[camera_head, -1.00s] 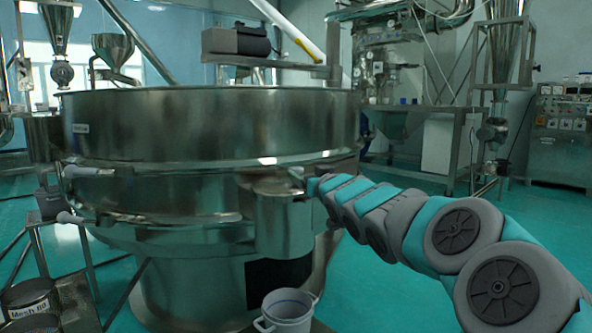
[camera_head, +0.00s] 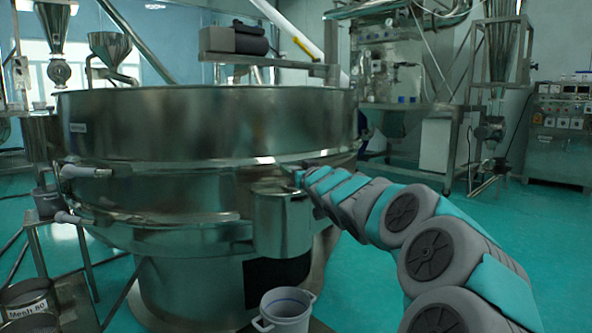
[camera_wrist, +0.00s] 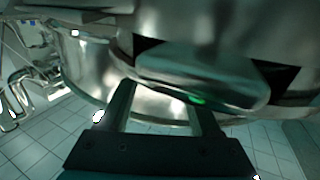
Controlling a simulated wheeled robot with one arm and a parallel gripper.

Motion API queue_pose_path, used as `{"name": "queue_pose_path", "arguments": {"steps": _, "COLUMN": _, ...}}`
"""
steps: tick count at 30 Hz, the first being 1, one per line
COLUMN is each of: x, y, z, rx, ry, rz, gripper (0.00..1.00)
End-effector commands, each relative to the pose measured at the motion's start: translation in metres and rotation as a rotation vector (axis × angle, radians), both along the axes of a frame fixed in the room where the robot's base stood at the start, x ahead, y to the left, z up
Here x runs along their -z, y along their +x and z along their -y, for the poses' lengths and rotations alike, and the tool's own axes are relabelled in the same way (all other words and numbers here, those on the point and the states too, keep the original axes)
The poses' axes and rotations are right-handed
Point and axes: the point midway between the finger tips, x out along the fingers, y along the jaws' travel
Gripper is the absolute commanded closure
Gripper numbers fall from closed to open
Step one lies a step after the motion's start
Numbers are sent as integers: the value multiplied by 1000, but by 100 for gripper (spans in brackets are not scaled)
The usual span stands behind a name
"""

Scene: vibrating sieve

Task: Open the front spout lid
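The front spout (camera_head: 282,222) juts from the steel sieve toward me, below the upper drum. Its lid (camera_head: 272,188) looks closed over the top of the spout. My arm reaches in from the right, and its end is beside the right edge of the lid; the fingers cannot be made out there. In the wrist view my gripper (camera_wrist: 163,98) has its two dark fingers wide apart. A rounded, shiny metal part (camera_wrist: 205,75) with a small green glint lies just beyond the fingertips, probably the spout or its lid. Nothing is seen clamped between the fingers; contact cannot be told.
The sieve drum (camera_head: 210,125) stands right behind the spout. A white bucket (camera_head: 287,308) stands below the spout. A stand with mesh rings (camera_head: 28,298) is at lower left. Open green floor (camera_head: 365,285) lies to the right of the sieve.

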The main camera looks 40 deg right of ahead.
Motion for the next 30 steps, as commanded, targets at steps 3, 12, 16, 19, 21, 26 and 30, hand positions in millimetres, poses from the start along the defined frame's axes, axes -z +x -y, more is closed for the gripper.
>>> {"name": "queue_pose_path", "arguments": {"steps": 3, "x": 0, "y": 0, "z": 0, "rx": 0, "ry": 0, "rz": 0, "gripper": 51}}
{"name": "queue_pose_path", "arguments": {"steps": 12, "x": 0, "y": 0, "z": 0, "rx": 0, "ry": 0, "rz": 0, "gripper": 84}}
{"name": "queue_pose_path", "arguments": {"steps": 16, "x": 0, "y": 0, "z": 0, "rx": 0, "ry": 0, "rz": 0, "gripper": 99}}
{"name": "queue_pose_path", "arguments": {"steps": 19, "x": 0, "y": 0, "z": 0, "rx": 0, "ry": 0, "rz": 0, "gripper": 100}}
{"name": "queue_pose_path", "arguments": {"steps": 21, "x": 0, "y": 0, "z": 0, "rx": 0, "ry": 0, "rz": 0, "gripper": 100}}
{"name": "queue_pose_path", "arguments": {"steps": 26, "x": 0, "y": 0, "z": 0, "rx": 0, "ry": 0, "rz": 0, "gripper": 100}}
{"name": "queue_pose_path", "arguments": {"steps": 30, "x": 0, "y": 0, "z": 0, "rx": 0, "ry": 0, "rz": -1, "gripper": 100}}
